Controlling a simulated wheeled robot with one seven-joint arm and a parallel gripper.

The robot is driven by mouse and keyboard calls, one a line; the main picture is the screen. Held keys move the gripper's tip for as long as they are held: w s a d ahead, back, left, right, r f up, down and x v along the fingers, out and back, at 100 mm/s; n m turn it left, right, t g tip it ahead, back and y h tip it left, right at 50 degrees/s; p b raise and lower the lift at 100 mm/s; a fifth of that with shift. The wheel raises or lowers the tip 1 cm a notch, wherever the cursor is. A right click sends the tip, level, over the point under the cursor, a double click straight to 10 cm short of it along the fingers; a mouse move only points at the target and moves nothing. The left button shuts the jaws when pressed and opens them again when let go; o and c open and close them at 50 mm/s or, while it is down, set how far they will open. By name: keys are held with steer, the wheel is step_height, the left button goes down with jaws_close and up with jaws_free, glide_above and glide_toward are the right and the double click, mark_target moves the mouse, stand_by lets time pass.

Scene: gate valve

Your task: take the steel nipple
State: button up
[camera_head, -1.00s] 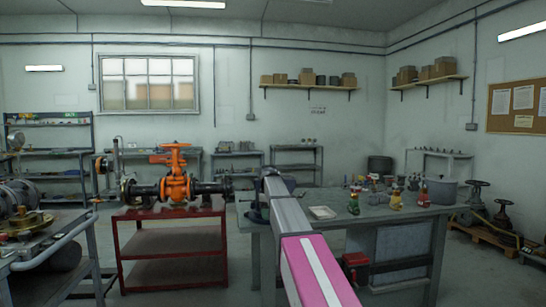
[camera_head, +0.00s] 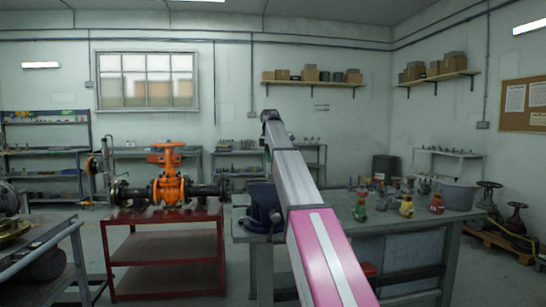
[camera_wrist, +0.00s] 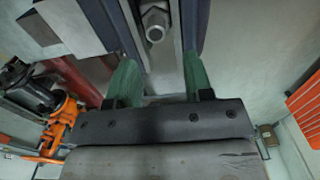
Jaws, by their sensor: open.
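I cannot pick out the steel nipple with certainty. In the wrist view a grey metal piece with a hexagonal collar and round end (camera_wrist: 155,24) shows at the top, beyond the fingers and between two long grey bars; I cannot tell whether it is the nipple. My gripper (camera_wrist: 158,76) is open, its two green fingers wide apart with nothing seen held between them. In the head view my raised arm hides the gripper.
An orange gate valve (camera_head: 168,188) on black pipe stands on a red cart (camera_head: 165,242) at left. A grey workbench (camera_head: 400,222) at right bears a dark blue vise (camera_head: 262,205), colourful small fittings and a grey tub (camera_head: 456,194). Open floor lies between cart and bench.

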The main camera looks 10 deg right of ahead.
steer(key=shift+w+d, duration=0.1)
steer(key=shift+w, duration=0.2)
steer(key=shift+f, duration=3.45)
jaws_close()
